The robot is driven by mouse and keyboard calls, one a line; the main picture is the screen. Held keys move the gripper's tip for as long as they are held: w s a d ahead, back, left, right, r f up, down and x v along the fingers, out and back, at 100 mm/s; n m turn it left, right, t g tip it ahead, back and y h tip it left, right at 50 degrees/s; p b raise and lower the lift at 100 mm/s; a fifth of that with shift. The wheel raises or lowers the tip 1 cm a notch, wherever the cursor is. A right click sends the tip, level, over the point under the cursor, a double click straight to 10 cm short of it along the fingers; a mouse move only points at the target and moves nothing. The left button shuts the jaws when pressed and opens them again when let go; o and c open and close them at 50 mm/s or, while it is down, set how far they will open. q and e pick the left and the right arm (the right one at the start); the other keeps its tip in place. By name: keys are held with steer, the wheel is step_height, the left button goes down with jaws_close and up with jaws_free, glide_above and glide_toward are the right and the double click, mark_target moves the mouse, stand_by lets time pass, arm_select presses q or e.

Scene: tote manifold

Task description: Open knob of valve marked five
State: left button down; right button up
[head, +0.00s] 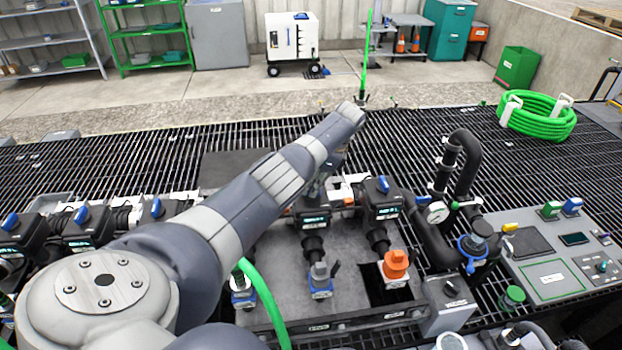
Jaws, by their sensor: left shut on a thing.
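A row of black valve units with blue knobs runs across the grated bench. One valve (383,205) right of centre has its blue knob (383,184) in plain view. Three more blue-knobbed valves (82,228) stand at the left. My left arm reaches across the middle, and my left gripper (318,187) points down over the valve (312,214) just left of the right-hand one. The gripper is shut on that valve's knob, which is mostly hidden by the fingers and wrist. The valve number labels are too small to read. My right gripper is out of view.
Below the valves are pipe fittings, one with an orange cap (396,264), and a green hose (262,300). Black bent pipes with a gauge (437,212) stand to the right. A control panel (550,265) and coiled green hose (538,116) lie farther right.

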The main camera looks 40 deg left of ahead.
arm_select(q)
steer(key=shift+f+n+g+h+b, duration=0.15)
steer(key=shift+n+g+h+b, duration=0.2)
steer(key=shift+n+b, duration=0.8)
steer(key=c, duration=1.6)
jaws_free()
step_height(320, 180, up, 10)
